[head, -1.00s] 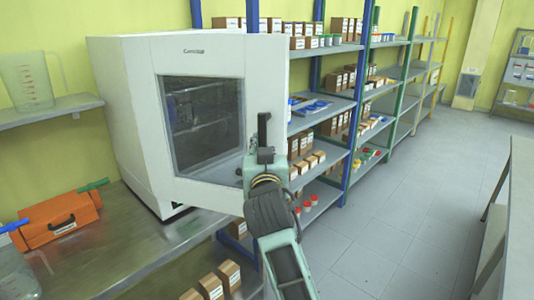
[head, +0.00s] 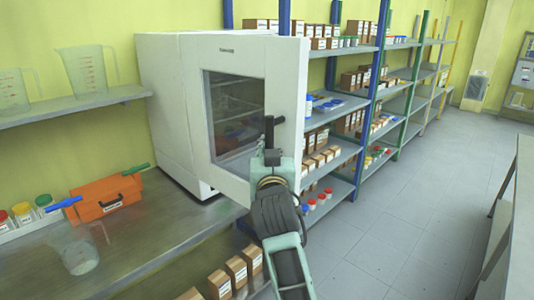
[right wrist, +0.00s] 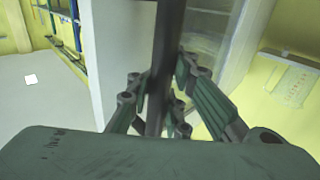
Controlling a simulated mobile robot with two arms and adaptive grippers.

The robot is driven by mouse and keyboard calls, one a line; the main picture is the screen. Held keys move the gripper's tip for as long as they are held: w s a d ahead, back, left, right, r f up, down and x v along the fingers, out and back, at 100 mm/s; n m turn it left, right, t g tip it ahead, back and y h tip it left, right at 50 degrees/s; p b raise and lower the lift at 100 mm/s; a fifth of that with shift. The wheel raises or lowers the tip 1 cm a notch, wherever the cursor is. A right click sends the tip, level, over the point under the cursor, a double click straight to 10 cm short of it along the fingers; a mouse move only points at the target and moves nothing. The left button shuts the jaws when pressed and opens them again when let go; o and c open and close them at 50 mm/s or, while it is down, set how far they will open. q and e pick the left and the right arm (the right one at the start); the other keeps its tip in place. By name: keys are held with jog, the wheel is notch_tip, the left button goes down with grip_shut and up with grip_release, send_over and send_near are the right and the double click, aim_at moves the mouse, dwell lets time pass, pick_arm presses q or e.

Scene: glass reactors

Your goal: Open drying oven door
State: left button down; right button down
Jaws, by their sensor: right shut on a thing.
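The white drying oven (head: 172,110) stands on a metal bench in the head view. Its door (head: 230,55) has a large window, and shelves show through the glass. The door's free edge at the right seems to stand a little out from the body; how far is hard to tell. The dark upright handle (head: 269,130) is near that edge. My right gripper (head: 271,155) is shut on it. In the right wrist view the handle (right wrist: 165,60) runs as a dark bar between the fingers (right wrist: 158,100), with the white door (right wrist: 115,55) behind. My left gripper is not in view.
An orange case (head: 108,200), a clear beaker (head: 78,252) and small jars (head: 22,212) are on the bench left of the oven. Shelving (head: 340,107) with boxes stands right of it. Open floor (head: 400,215) lies to the right; a pale table edge (head: 510,215) borders it.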

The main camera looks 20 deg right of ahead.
jog(key=shift+d+f, duration=0.25)
jog(key=c, duration=2)
grip_release()
jog(key=shift+c, duration=0.2)
jog(key=o, duration=0.4)
jog(key=shift+s+d+r, duration=0.1)
jog(key=shift+s+r, duration=0.15)
jog(key=shift+s, duration=0.1)
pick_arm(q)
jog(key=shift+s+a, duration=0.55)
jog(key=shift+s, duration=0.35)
pick_arm(e)
jog(key=shift+w, duration=0.1)
